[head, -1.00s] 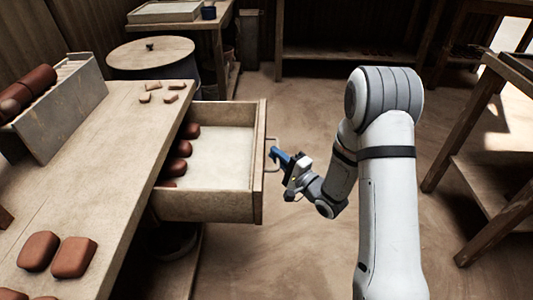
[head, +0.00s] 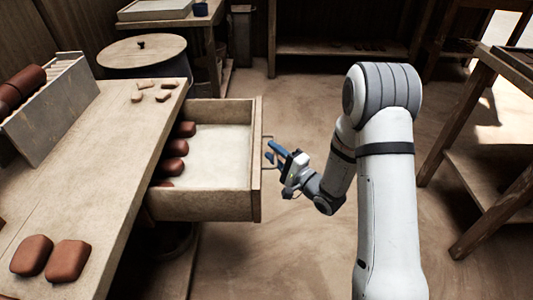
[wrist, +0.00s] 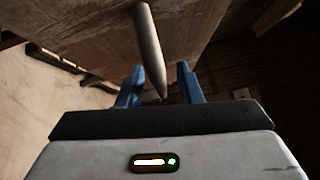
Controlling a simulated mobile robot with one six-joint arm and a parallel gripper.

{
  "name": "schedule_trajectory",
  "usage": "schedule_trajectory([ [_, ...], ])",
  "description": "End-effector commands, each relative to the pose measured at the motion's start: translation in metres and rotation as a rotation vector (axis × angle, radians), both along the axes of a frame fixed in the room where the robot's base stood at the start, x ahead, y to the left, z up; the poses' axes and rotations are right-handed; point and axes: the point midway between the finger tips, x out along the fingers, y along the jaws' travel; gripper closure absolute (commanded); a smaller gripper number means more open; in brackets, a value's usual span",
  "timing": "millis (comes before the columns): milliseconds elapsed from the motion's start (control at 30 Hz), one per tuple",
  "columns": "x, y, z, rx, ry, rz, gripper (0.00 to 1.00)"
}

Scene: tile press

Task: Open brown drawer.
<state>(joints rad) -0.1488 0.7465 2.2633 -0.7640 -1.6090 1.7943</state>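The brown wooden drawer (head: 228,207) is pulled out of the workbench on its right side. Its pale inside and several reddish-brown clay pieces (head: 174,148) along its left part show in the head view. My gripper (head: 272,153) is at the handle (head: 268,138) on the drawer front, with its blue fingers spread. In the wrist view, the handle bar (wrist: 150,45) runs between the two separated blue fingers (wrist: 157,85), with visible gaps on both sides. The drawer front (wrist: 105,30) fills the upper part of that view.
A wooden table (head: 480,140) stands at the right. Floor between is clear.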

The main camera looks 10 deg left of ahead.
Motion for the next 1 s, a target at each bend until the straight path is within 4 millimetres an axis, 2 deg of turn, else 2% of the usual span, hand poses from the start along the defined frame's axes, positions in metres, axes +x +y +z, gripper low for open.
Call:
schedule_trajectory([
  [167, -0.007, -0.01, -0.001, -0.002, 0.003, -0.001, 0.67],
  [400, -0.033, -0.042, -0.006, 0.0, 0.004, -0.004, 0.67],
  [600, -0.047, -0.059, -0.01, 0.0, 0.002, -0.002, 0.67],
  [1000, -0.05, -0.061, -0.011, 0.0, 0.0, 0.001, 0.67],
])
